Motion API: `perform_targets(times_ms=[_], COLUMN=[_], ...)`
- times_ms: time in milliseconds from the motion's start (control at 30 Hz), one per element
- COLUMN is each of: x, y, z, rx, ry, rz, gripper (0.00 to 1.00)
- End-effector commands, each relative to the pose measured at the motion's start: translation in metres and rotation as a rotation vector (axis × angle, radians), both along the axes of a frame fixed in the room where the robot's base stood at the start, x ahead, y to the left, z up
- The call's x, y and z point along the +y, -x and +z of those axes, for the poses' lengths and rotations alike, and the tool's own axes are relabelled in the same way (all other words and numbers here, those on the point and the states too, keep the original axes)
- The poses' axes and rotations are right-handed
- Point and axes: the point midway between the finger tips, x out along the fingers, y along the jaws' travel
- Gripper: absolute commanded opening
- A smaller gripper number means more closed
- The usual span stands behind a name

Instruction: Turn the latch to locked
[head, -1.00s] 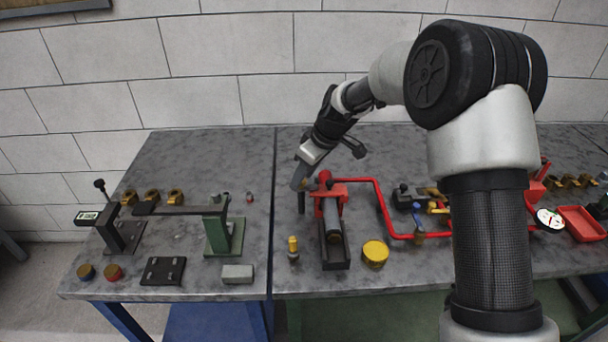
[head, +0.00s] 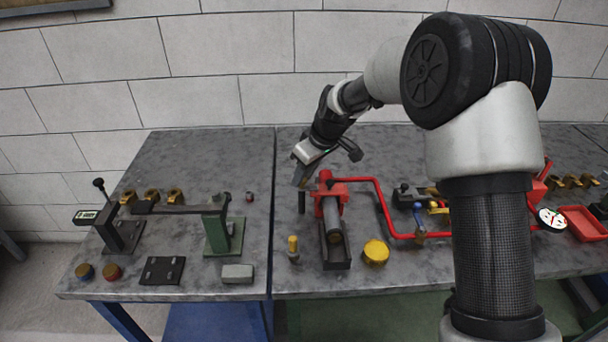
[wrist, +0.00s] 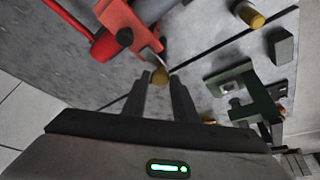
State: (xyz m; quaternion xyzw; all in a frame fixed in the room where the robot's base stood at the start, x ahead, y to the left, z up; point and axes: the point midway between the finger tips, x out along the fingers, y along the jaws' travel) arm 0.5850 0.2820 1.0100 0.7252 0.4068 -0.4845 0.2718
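A red bracket (head: 328,198) stands on the bench around a grey cylinder.
A red pipe (head: 382,205) runs right from the bracket. A yellow-topped peg (head: 293,246) and a yellow round cap (head: 375,251) stand in front. A green post (head: 217,232) carries a bar on the left. Bare bench lies behind and left of my gripper.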

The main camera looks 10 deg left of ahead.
Motion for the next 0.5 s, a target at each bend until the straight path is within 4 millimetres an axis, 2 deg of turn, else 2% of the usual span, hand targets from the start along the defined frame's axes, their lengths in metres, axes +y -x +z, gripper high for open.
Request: perform_targets(times_ms=[33,100,367,500], x=[0.000,0.000,0.000,-0.004], y=[0.000,0.000,0.000,0.002], z=[0.000,0.000,0.001,0.010], rx=[0.000,0.000,0.000,-0.001], ry=[0.000,0.000,0.000,-0.001], rz=[0.000,0.000,0.001,0.001], gripper=[0.35,0.41,0.41,0.41])
